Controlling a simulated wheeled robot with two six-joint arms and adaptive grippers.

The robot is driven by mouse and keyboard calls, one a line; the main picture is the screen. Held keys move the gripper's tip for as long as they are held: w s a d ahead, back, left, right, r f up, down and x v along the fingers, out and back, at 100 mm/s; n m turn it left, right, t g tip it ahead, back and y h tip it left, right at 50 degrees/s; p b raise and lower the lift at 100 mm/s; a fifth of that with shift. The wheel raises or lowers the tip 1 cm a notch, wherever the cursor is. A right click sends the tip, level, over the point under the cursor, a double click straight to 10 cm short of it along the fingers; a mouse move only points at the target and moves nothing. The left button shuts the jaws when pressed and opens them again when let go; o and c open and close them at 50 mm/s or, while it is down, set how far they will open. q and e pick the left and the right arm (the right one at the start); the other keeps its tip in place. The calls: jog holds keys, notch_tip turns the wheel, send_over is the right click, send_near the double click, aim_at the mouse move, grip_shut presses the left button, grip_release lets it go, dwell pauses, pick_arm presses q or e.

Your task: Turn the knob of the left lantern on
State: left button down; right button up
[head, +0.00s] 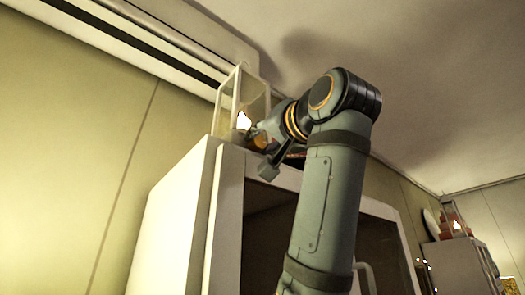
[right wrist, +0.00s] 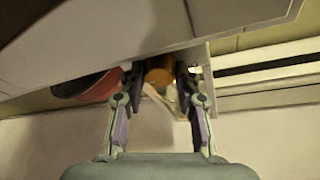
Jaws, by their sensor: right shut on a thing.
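The left lantern (head: 238,88), a clear box with a pale frame, stands on top of a tall white cabinet in the head view. A bright glow shows low inside it. My right gripper (head: 262,139) is at the lantern's lower right side, partly hidden by its own wrist. In the right wrist view its two fingers (right wrist: 157,80) are closed on an orange round knob (right wrist: 159,75). Part of the lantern's pale frame (right wrist: 168,101) shows behind the knob. My left gripper is in neither view.
The white cabinet (head: 172,222) has an open dark front. A red round object (right wrist: 88,88) lies beside the fingers in the right wrist view. Another lantern-like frame (head: 447,211) with a glow stands on a grey cabinet (head: 455,264) at the far right. The ceiling is close above.

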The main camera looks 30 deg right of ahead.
dwell(0.4)
jog(key=o, duration=0.9)
jog(key=shift+s, duration=0.1)
jog(key=v, duration=1.1)
jog(key=shift+s+a+f, duration=0.1)
jog(key=shift+s+f, duration=0.1)
jog(key=shift+s, duration=0.15)
